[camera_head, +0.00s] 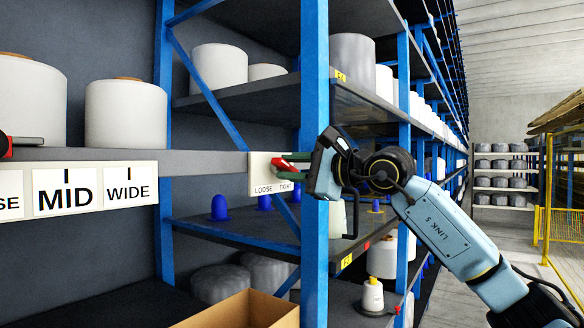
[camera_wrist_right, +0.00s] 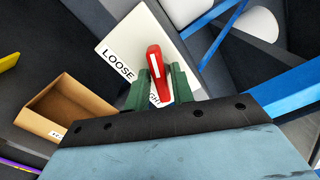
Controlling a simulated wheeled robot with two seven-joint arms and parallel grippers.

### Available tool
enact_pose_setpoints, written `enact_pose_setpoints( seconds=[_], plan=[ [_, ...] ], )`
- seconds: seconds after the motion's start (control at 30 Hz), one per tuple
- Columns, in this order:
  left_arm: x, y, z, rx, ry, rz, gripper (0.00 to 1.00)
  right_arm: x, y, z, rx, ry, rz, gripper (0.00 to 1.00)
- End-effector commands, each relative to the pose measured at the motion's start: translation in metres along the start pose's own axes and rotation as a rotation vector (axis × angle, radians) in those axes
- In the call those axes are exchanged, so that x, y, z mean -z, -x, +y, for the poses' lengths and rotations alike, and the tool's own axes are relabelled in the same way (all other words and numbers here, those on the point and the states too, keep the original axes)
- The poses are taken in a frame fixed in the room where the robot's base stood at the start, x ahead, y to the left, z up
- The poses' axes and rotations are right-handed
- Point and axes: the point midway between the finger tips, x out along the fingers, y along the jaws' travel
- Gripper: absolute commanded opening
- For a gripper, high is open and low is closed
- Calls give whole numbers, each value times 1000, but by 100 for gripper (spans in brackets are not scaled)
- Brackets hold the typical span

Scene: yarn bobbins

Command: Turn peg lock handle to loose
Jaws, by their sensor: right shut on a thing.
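The peg lock handle (camera_wrist_right: 154,62) is a red lever with a white line, in front of a white plate (camera_wrist_right: 125,35) in the right wrist view. The plate reads LOOSE on the left; the other word is mostly hidden behind the handle and fingers, with only a few letters showing. In the head view the plate (camera_head: 262,186) reads LOOSE and TIGHT, and the red handle (camera_head: 284,166) shows above these words. My right gripper (camera_wrist_right: 163,88) has its green fingers on both sides of the handle, shut on it. My left gripper is not in view.
A blue rack post (camera_head: 315,90) stands close beside my right gripper. An open cardboard box (camera_head: 245,311) is below. White yarn bobbins (camera_head: 126,113) stand on the shelves. A MID/WIDE label board (camera_head: 130,186) is at left, with a red-ended lever (camera_head: 27,141) above it.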

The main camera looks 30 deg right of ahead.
Motion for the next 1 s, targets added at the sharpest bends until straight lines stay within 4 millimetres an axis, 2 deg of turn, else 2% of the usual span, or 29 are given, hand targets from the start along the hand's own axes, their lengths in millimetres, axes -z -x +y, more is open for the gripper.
enact_pose_setpoints(
  seconds=[0.33, 0.37, 0.43, 0.47, 0.77, 0.87, 1.0],
  plan=[
    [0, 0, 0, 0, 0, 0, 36, 1, 0, 1, -3, 1, 2, 1],
    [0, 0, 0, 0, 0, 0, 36, 1, 0, 1, -3, 1, 2, 25],
    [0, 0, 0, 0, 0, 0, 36, 1, 0, 1, -3, 1, 2, 34],
    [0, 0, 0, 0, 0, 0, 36, 1, 0, 1, -3, 1, 1, 35],
    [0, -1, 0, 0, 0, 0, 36, 0, 2, 0, 0, 1, 1, 35],
    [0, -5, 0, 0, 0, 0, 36, 2, 12, 1, 1, 2, 2, 35],
    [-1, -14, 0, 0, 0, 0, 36, 3, 38, 2, 2, 3, 4, 35]
  ],
)
